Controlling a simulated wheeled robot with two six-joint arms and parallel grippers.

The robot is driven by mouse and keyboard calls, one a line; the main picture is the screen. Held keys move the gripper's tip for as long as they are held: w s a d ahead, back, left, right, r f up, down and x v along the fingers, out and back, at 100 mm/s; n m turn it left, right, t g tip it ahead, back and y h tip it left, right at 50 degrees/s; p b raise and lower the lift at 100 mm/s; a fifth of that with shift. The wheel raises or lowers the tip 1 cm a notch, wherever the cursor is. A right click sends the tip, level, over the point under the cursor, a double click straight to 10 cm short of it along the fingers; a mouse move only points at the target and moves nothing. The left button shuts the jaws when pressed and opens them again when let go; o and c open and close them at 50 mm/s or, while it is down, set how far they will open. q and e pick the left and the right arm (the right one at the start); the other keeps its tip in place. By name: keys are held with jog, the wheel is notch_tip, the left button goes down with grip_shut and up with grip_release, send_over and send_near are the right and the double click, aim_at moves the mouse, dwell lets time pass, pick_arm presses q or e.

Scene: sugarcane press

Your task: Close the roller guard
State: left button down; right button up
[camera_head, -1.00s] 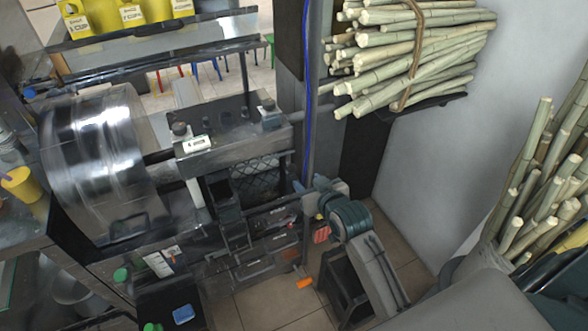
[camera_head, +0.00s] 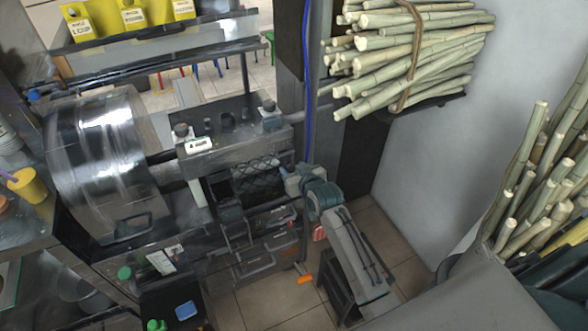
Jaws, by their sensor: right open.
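The press has a dark block-shaped head (camera_head: 225,135) with knobs and a white label on top. Below its front is a dark mesh panel (camera_head: 258,183), which looks like the roller guard; whether it is fully shut cannot be told. My right gripper (camera_head: 284,170) is open at the right edge of the mesh panel, under the head's right end. Its fingertips are small and partly lost against the dark machine, so contact with the panel cannot be told. My left gripper is out of view.
A large shiny metal drum (camera_head: 100,160) stands left of the press head. A bundle of cane (camera_head: 410,50) rests on a shelf at the upper right, and more cane (camera_head: 540,180) stands at the right. A blue cable (camera_head: 307,80) runs down the post. Tiled floor lies below.

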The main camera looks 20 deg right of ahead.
jog(key=shift+c, duration=0.3)
